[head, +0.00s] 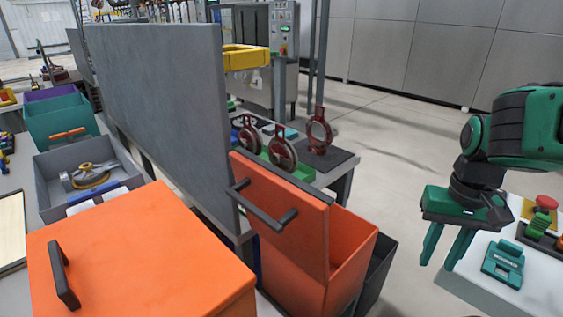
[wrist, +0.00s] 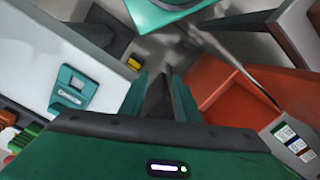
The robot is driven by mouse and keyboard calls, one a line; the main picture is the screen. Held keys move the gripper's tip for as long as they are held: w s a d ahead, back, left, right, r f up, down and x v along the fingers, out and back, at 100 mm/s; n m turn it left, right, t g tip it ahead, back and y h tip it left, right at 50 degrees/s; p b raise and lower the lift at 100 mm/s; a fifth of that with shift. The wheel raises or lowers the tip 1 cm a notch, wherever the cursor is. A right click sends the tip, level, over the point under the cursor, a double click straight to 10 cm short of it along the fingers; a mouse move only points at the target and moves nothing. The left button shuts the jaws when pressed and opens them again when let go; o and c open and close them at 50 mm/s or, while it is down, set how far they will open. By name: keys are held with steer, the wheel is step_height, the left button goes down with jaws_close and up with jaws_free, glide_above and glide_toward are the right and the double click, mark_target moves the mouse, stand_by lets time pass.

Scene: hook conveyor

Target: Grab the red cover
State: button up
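Several dark red round parts stand on a low table behind the orange bin in the head view. A ring-shaped one (head: 319,131) stands upright on a dark mat at the right, and a disc-like one (head: 282,152) stands left of it. I cannot tell which of these is the red cover. My gripper (head: 437,265) hangs at the right, fingers down, well apart from these parts. In the wrist view my gripper (wrist: 160,78) is open, with nothing between its fingers.
A tall grey panel (head: 155,90) borders the table. Floor behind is clear.

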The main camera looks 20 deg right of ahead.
steer(key=o, duration=0.3)
steer(key=shift+s, duration=0.1)
steer(key=n+t+y, duration=0.6)
steer(key=n+t, duration=0.6)
glide_toward(289, 144)
steer(key=w+f, duration=0.1)
steer(key=w, duration=0.2)
steer(key=shift+y, duration=0.3)
steer(key=x, duration=0.4)
steer(key=a+x, duration=0.1)
steer(key=x, duration=0.1)
steer(key=shift+s+f, duration=0.2)
steer(key=shift+s, duration=0.05)
steer(key=x, duration=0.5)
steer(key=shift+s+a, duration=0.15)
steer(key=shift+a, duration=0.05)
steer(key=shift+c, duration=0.6)
